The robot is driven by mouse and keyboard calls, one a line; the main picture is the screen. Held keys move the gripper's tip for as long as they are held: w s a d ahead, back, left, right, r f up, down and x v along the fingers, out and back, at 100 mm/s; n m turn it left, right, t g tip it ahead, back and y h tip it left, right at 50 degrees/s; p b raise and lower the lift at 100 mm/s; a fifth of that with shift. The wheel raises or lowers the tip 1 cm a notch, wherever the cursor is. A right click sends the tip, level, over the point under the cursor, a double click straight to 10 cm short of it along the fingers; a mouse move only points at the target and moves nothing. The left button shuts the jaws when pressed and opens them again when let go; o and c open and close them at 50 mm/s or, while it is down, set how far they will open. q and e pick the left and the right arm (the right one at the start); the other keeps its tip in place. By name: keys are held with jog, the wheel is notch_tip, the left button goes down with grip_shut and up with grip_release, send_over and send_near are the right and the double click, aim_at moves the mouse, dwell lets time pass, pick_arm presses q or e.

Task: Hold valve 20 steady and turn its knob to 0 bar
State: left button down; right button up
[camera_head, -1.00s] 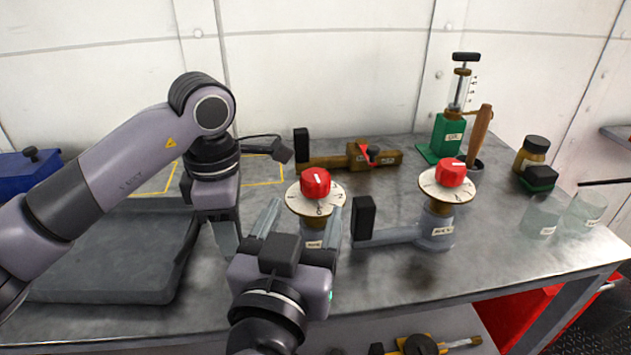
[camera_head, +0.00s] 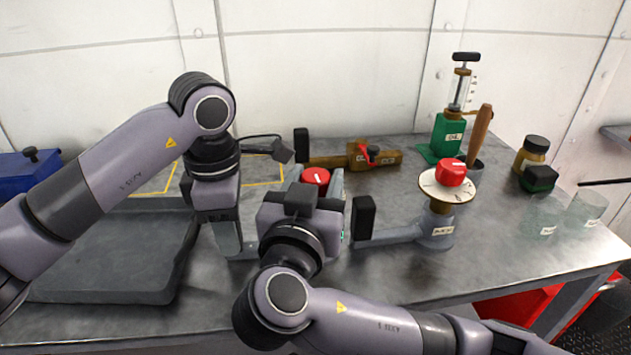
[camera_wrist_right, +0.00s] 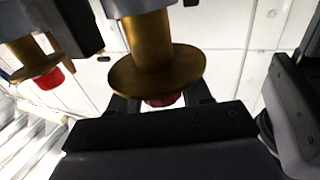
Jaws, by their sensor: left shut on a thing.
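The left valve's red knob (camera_head: 316,177) shows its top behind my right gripper (camera_head: 312,187); its dial and body are mostly hidden. In the right wrist view its brass disc (camera_wrist_right: 158,78) and red knob (camera_wrist_right: 163,101) show, with my right fingers (camera_wrist_right: 162,104) on either side. The right gripper looks open, with gaps beside the knob. My left gripper (camera_head: 232,243) is low over the table at the left, shut on the left valve's side arm, mostly hidden. I cannot read the valve's number or the knob's setting.
A second valve (camera_head: 438,230) with white dial and red knob (camera_head: 451,172) stands to the right, its black end block (camera_head: 363,218) close to my right gripper. Glasses (camera_head: 586,209) stand at the right.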

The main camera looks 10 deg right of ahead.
jog(key=shift+m+g+h, duration=0.6)
jog(key=shift+m+h, duration=0.2)
jog(key=shift+h, duration=0.3)
jog(key=o, duration=0.9)
jog(key=shift+o, duration=0.2)
jog(key=v, duration=0.7)
jog(key=shift+s+a, duration=0.15)
jog(key=shift+s, duration=0.1)
